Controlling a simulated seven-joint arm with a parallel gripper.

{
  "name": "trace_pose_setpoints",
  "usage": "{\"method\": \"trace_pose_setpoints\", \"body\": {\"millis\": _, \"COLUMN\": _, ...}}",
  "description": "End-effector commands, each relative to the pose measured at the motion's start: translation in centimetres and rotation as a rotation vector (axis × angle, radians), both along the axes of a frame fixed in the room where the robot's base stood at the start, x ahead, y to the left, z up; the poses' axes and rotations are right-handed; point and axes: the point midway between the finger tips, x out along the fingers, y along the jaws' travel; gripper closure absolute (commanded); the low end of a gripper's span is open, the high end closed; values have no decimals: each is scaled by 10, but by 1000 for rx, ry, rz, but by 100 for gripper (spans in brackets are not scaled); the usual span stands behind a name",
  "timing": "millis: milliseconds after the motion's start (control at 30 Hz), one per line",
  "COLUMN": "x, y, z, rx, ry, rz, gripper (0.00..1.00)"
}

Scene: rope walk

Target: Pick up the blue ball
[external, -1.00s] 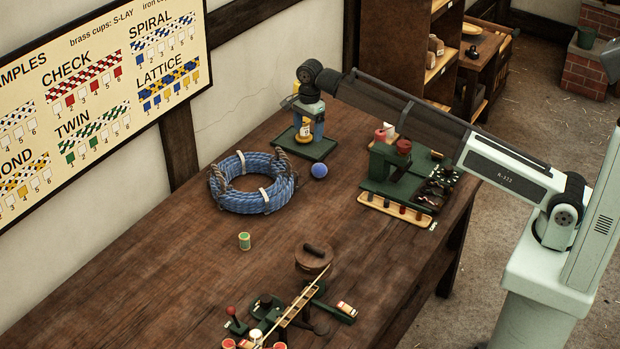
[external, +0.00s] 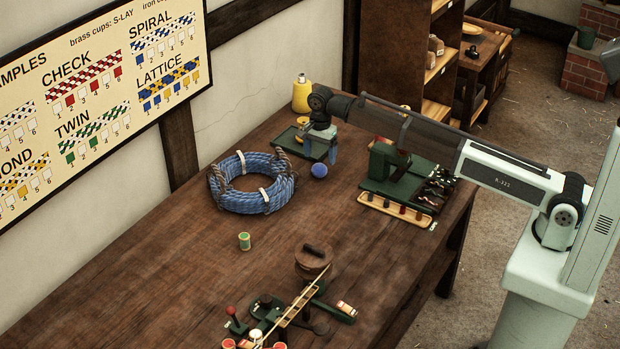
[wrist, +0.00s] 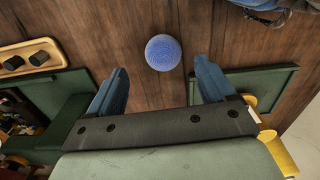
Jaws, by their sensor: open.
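The blue ball (external: 319,171) rests on the wooden table, just in front of the green tray and right of the coiled blue rope. In the wrist view the ball (wrist: 163,52) lies beyond the fingertips, roughly centred between them and apart from both. My gripper (external: 321,158) points down above the table, close behind the ball. Its two blue fingers (wrist: 158,78) are spread wide with bare wood visible between them. It is open and empty.
The coiled blue rope (external: 253,204) lies left of the ball. A green tray (external: 289,145) and a yellow bottle (external: 302,93) are behind. A green stand (external: 384,168) and a wooden bobbin rack (external: 395,209) are at right. A green spool (external: 244,241) stands nearer the front.

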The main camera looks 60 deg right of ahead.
Motion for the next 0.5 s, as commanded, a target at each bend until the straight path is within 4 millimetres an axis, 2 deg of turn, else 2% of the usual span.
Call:
{"method": "trace_pose_setpoints", "body": {"millis": 333, "x": 1, "y": 1, "z": -17, "rx": 0, "ry": 1, "rz": 0, "gripper": 17}}
{"method": "trace_pose_setpoints", "body": {"millis": 500, "x": 4, "y": 4, "z": -37, "rx": 0, "ry": 1, "rz": 0, "gripper": 17}}
